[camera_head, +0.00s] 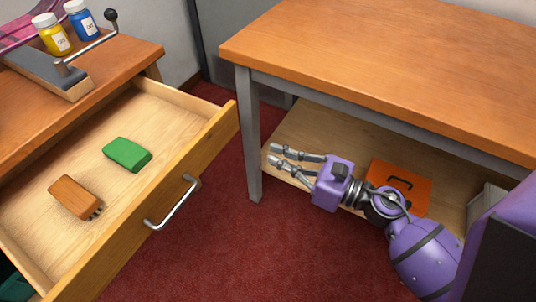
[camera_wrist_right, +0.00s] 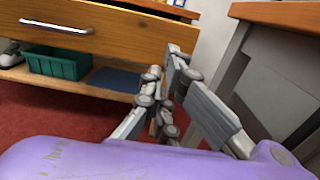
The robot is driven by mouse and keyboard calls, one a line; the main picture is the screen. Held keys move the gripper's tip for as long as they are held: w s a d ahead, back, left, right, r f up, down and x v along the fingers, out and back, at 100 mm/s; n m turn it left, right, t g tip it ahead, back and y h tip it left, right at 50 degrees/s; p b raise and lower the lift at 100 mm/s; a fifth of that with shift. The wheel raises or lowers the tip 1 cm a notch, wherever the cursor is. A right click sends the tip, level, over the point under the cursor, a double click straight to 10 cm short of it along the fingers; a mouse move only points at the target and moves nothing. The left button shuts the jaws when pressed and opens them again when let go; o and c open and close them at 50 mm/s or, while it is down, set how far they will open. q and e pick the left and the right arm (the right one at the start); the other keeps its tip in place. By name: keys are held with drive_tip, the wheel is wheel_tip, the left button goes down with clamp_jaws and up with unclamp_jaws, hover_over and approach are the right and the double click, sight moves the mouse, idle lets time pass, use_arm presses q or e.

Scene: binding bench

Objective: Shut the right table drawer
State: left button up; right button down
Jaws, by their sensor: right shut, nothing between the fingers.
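The table drawer (camera_head: 190,160) is pulled well out from the wooden table (camera_head: 20,125) on the left. Its front carries a metal bar handle (camera_head: 172,203), which also shows at the upper left of the right wrist view (camera_wrist_right: 57,27). My right gripper (camera_head: 272,155) is shut and empty, to the right of the drawer front and apart from it, by the leg of the other table. In the right wrist view the fingers (camera_wrist_right: 165,85) appear in front of the drawer front's right part. My left gripper is not in view.
A green block (camera_head: 127,154) and a brown brush (camera_head: 75,197) lie in the drawer. A second table (camera_head: 400,60) stands at right, its metal leg (camera_head: 248,140) near my gripper; an orange case (camera_head: 400,187) is on its lower shelf. Red carpet (camera_head: 215,240) lies open between.

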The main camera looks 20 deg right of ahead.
sight(222, 134)
drive_tip(key=p+x, duration=0.1)
drive_tip(key=x, duration=1.1)
drive_tip(key=shift+w+a+p, duration=0.2)
drive_tip(key=shift+w+p, duration=0.1)
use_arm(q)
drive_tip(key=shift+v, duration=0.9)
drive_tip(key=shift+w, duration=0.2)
